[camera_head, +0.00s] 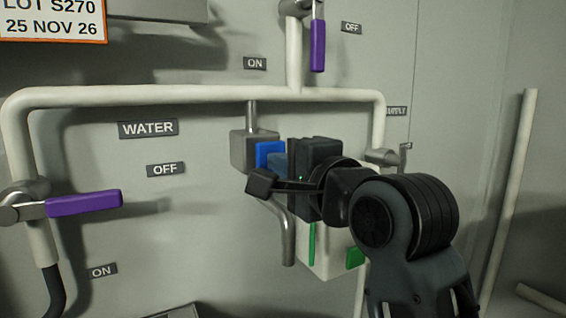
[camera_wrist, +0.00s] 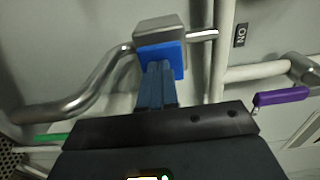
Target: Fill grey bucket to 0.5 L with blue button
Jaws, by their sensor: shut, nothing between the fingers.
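The blue button (camera_head: 268,152) is a square blue plate on the front of a grey metal valve block (camera_head: 241,152) on the wall. A bent metal spout (camera_head: 288,240) runs down from the block. In the wrist view the blue button (camera_wrist: 178,53) sits on the block (camera_wrist: 160,28), with the spout (camera_wrist: 95,85) running off to the left. My gripper (camera_head: 273,166) is at the button; its fingers (camera_wrist: 159,68) are together, empty, with tips overlapping the button's face. I cannot tell whether they press it. I cannot make out the grey bucket or any water level.
Pale pipes (camera_head: 200,95) frame the valve block. Purple lever handles (camera_head: 84,203) are at left and at top (camera_head: 318,46). A pale box (camera_head: 330,258) with green parts lies behind my arm, below the button. WATER, ON and OFF labels mark the wall.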

